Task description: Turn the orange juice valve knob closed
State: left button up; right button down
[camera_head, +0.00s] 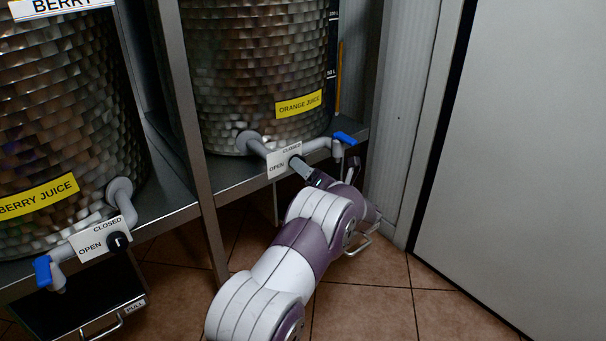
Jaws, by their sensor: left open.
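The orange juice tank (250,60), a hammered metal drum with a yellow label (298,104), stands on a metal shelf at the upper middle. A grey pipe leads from it to a white plate (277,164) marked OPEN and CLOSED. The dark valve knob (294,158) at this plate is mostly hidden by my left gripper, so its setting cannot be read. My left gripper (298,164) is open, with its fingertips at the knob. I cannot tell whether they touch it. My right gripper is not in view.
A blue-handled tap (345,138) sits just right of the knob. The berry juice tank (60,110) with its own black knob (118,241) stands at left. A metal post (190,110) rises between the tanks. A pale panel (520,150) stands at right, with tiled floor below.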

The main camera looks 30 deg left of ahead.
pick_arm(q)
jog(key=x, duration=0.2)
jog(key=shift+w+a, duration=0.2)
jog(key=shift+a, duration=0.15)
jog(key=c, duration=1.1)
jog(key=shift+o, duration=0.2)
jog(key=m+g+p, duration=0.1)
jog(key=m+p, duration=1)
jog(key=m, duration=0.6)
jog(key=shift+d, duration=0.1)
